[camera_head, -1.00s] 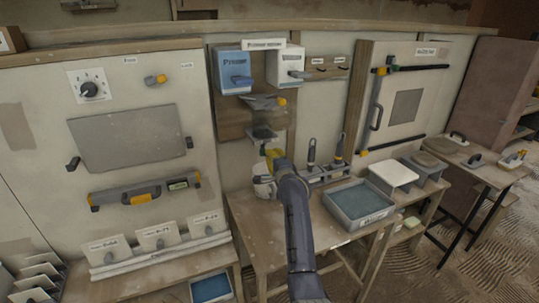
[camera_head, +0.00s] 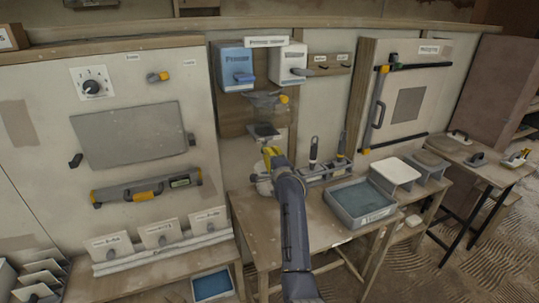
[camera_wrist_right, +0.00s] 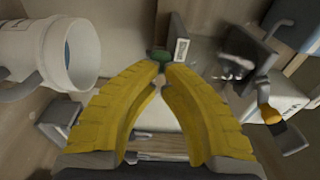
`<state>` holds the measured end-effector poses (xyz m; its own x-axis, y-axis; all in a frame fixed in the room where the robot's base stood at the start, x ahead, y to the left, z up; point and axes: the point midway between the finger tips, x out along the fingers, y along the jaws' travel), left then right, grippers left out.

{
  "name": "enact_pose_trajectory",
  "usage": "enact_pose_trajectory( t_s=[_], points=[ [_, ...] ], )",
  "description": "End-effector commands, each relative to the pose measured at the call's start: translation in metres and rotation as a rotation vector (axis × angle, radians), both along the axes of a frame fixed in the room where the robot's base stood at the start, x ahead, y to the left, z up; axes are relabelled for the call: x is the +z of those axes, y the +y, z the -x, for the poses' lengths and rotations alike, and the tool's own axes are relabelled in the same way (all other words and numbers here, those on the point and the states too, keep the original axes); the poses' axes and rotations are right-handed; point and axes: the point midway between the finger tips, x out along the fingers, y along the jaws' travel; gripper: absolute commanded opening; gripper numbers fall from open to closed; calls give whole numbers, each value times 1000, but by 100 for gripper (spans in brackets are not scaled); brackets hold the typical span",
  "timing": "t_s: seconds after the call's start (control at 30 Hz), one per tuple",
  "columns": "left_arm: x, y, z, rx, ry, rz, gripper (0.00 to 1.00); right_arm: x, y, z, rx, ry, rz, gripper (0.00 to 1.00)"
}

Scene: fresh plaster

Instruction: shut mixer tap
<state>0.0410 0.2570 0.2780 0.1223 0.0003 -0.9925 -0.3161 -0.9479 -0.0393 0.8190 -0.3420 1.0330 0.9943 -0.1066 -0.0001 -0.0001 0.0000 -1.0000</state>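My right gripper (camera_head: 272,154) has yellow fingers and sits in front of the board below the dispensers. In the right wrist view its fingertips (camera_wrist_right: 162,68) come together, with almost no gap. A small dark green part (camera_wrist_right: 160,54) shows right at the tips, next to a small pale label; I cannot tell whether they touch it. It may be the tap's handle; the tap body is not clearly seen. A grey fitting with an orange-yellow end (camera_wrist_right: 268,100) is to the right, apart from the fingers. My left gripper is not in view.
A grey hopper (camera_head: 266,98) hangs above the gripper. A tool rack (camera_head: 322,173) and a blue-lined tray (camera_head: 376,219) are to the right on the bench.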

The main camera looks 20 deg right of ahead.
Motion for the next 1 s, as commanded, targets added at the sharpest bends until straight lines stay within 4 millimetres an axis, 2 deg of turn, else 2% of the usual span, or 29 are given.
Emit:
enact_pose_trajectory(
  t_s=[0.17,0.27,0.7,1.0],
  points=[
    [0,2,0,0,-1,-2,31,-1,1,6,0,1,0,0],
    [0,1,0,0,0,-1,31,0,2,17,0,-1,-2,0],
    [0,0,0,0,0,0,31,-1,9,88,-1,0,0,0],
    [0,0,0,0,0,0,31,0,12,115,0,-1,-1,0]
  ],
)
